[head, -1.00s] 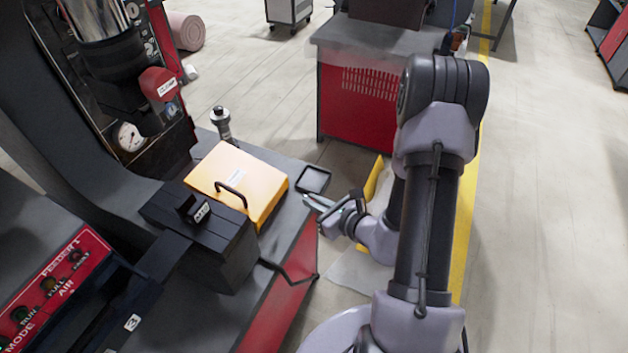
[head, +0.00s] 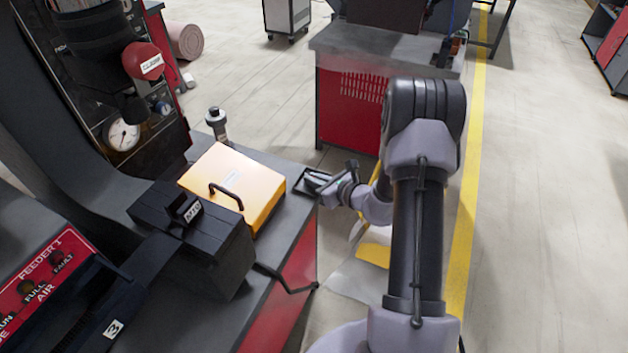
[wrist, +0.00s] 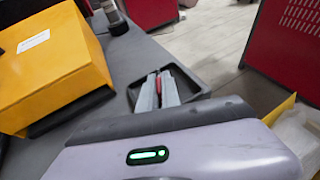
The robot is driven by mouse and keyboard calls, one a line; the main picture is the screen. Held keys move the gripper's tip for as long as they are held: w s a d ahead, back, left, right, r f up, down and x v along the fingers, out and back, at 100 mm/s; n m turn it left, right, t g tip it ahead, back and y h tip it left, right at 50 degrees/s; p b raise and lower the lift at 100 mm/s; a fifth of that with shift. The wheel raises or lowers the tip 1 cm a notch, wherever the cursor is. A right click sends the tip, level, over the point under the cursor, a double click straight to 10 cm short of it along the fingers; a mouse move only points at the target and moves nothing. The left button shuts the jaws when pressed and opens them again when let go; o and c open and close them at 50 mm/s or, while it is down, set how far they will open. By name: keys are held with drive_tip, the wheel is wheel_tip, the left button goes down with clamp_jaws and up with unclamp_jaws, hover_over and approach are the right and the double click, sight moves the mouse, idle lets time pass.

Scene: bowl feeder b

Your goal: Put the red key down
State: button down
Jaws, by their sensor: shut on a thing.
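My gripper (head: 314,183) reaches in from the right over a small dark tray at the corner of the grey bench. In the wrist view my gripper (wrist: 158,88) points into the tray (wrist: 203,82), with its fingers nearly together. A bit of red, the red key (wrist: 158,82), shows between the fingertips. Most of the key is hidden by the fingers. I cannot tell whether it touches the tray floor. In the head view the key is too small or hidden to make out.
A yellow box (head: 245,180) with a dark handle stands left of the tray, close by. A dark cylindrical fitting (head: 216,124) stands behind it. A black block (head: 195,230) sits nearer me. A red-fronted cabinet (head: 352,105) stands beyond a floor gap.

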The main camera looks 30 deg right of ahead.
drive_tip(key=c, duration=1.6)
unclamp_jaws()
drive_tip(key=shift+o, duration=0.2)
drive_tip(key=shift+r+p, duration=0.3)
drive_tip(key=shift+p, duration=0.1)
drive_tip(key=p+v, duration=0.3)
drive_tip(key=v, duration=0.9)
drive_tip(key=shift+f, duration=0.1)
